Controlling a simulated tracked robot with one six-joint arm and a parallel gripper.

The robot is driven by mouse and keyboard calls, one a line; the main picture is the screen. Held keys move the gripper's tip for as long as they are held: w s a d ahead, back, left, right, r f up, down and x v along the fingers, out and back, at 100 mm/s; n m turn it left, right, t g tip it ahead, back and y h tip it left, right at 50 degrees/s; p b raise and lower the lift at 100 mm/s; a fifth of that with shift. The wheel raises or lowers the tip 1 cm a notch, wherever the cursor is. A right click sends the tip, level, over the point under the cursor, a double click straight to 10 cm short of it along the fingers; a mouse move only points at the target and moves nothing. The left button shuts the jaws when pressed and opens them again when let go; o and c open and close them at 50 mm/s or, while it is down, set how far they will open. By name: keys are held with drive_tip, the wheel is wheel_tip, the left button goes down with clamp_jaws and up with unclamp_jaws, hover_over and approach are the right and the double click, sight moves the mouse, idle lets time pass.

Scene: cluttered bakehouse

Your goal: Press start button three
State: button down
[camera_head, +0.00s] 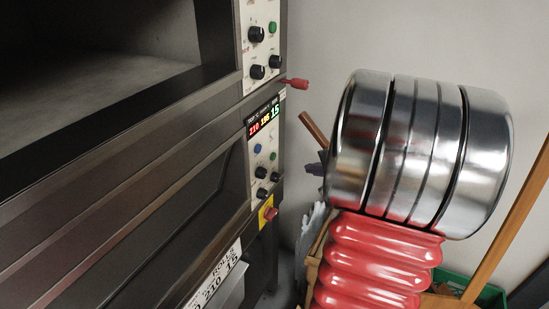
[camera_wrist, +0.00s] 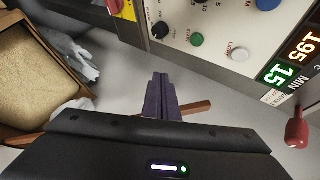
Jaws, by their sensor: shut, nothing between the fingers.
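The oven's lower control panel (camera_head: 265,165) has a lit display reading 210, 195 and 15, a blue button (camera_head: 258,148), a small green button (camera_head: 273,156) and black knobs. No button number is readable. My gripper (camera_wrist: 160,78) is shut and empty, its dark purple fingers to the lower left of the green button and apart from the panel. In the head view the gripper (camera_head: 316,167) is mostly hidden behind my arm, right of the panel.
An upper panel with a green button (camera_head: 272,27) and knobs sits above. A wooden stick (camera_wrist: 197,108) shows behind the fingers.

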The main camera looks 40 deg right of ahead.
drive_tip(key=shift+w, duration=0.15)
drive_tip(key=w+a, duration=0.3)
drive_tip(key=w, duration=0.5)
drive_tip(key=shift+w, duration=0.1)
idle(2.1)
drive_tip(key=shift+w+a, duration=0.15)
drive_tip(key=shift+w, duration=0.15)
drive_tip(key=shift+w+a, duration=0.15)
drive_tip(key=shift+w, duration=0.25)
idle(1.0)
drive_tip(key=shift+s, duration=0.15)
drive_tip(key=shift+s+d, duration=0.3)
drive_tip(key=shift+s, duration=0.4)
drive_tip(key=shift+s+d, duration=0.3)
drive_tip(key=shift+s, duration=0.5)
drive_tip(key=shift+s+d, duration=0.25)
drive_tip(key=shift+s, duration=0.5)
drive_tip(key=shift+s+d, duration=0.3)
drive_tip(key=shift+s, duration=0.5)
